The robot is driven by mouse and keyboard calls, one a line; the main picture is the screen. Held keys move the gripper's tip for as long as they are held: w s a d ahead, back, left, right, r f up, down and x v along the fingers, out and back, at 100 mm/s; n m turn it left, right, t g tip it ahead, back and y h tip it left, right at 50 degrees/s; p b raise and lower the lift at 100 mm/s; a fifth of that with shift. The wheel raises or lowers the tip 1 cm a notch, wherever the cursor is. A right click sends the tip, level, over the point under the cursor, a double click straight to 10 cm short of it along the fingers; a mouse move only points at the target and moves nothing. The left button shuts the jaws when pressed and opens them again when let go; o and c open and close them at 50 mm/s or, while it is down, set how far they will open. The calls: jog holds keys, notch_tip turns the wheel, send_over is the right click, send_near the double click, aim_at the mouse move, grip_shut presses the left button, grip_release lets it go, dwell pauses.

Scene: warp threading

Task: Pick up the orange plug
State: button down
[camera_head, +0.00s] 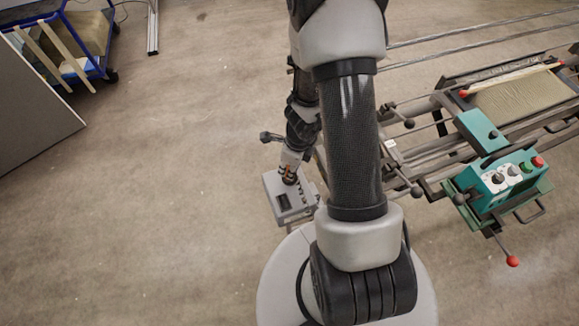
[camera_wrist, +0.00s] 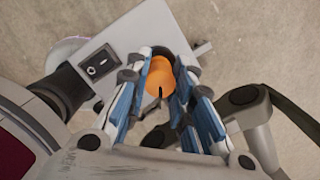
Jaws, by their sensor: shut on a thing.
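The orange plug (camera_wrist: 161,77) shows in the wrist view between the two blue-padded fingers of my gripper (camera_wrist: 168,95). The fingers are shut on it, one pad at each side. The plug is over the grey box, close to a dark round opening in its top; I cannot tell whether it is still seated there. In the head view the gripper (camera_head: 290,172) is small, over the grey box (camera_head: 271,187), and a bit of orange shows at it.
A black rocker switch (camera_wrist: 98,65) is on the box top. A machine with long rails and a teal control box (camera_head: 500,183) with knobs and buttons stands at right. A blue cart (camera_head: 97,68) is at the far left. The floor left of the box is clear.

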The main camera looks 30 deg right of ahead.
notch_tip(320, 180, up, 24)
jog(key=p, duration=2)
jog(key=shift+f+p, duration=0.2)
jog(key=shift+p, duration=0.15)
jog(key=shift+f, duration=0.1)
